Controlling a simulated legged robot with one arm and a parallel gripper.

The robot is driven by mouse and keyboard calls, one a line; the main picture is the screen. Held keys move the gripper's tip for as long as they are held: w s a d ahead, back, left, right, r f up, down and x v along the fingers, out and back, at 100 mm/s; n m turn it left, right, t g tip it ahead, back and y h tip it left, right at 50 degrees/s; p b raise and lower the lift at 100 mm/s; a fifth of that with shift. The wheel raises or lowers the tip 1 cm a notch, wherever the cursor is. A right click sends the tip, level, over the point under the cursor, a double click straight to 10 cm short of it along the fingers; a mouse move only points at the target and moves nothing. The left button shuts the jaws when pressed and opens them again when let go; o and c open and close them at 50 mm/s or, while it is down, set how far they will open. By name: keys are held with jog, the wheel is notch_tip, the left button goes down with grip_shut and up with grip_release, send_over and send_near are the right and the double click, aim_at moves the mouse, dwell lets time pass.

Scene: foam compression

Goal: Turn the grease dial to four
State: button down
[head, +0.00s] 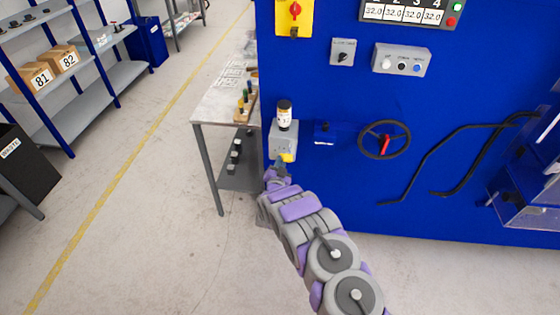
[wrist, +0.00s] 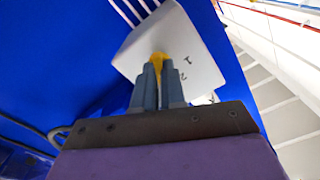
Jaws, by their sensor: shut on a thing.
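The grease unit is a light grey box (head: 280,141) on the left end of the blue machine front, with a dark-capped bottle (head: 284,115) standing upright above it. Its yellow dial (head: 289,158) sits low on the box. My gripper (head: 280,164) reaches up to it from below. In the wrist view my gripper (wrist: 158,70) is shut on the yellow dial (wrist: 158,57), in front of the pale box face (wrist: 190,50). A few dark marks show on that face beside the dial; the fingers hide part of the scale, and I cannot read the setting.
A handwheel (head: 385,139) with a red handle and a small blue box (head: 324,132) are right of the grease unit. A workbench (head: 215,105) stands close on the left. Shelves (head: 60,85) are farther left, with open floor between.

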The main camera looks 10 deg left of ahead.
jog(key=m+p, duration=0.6)
jog(key=p, duration=0.2)
jog(key=shift+d, duration=0.1)
jog(key=shift+f+m, duration=0.15)
jog(key=shift+m, duration=0.15)
jog(key=c, duration=1.2)
grip_release()
jog(key=shift+s, duration=0.15)
jog(key=s+p, duration=0.4)
jog(key=s, duration=1.3)
jog(key=shift+a, duration=0.3)
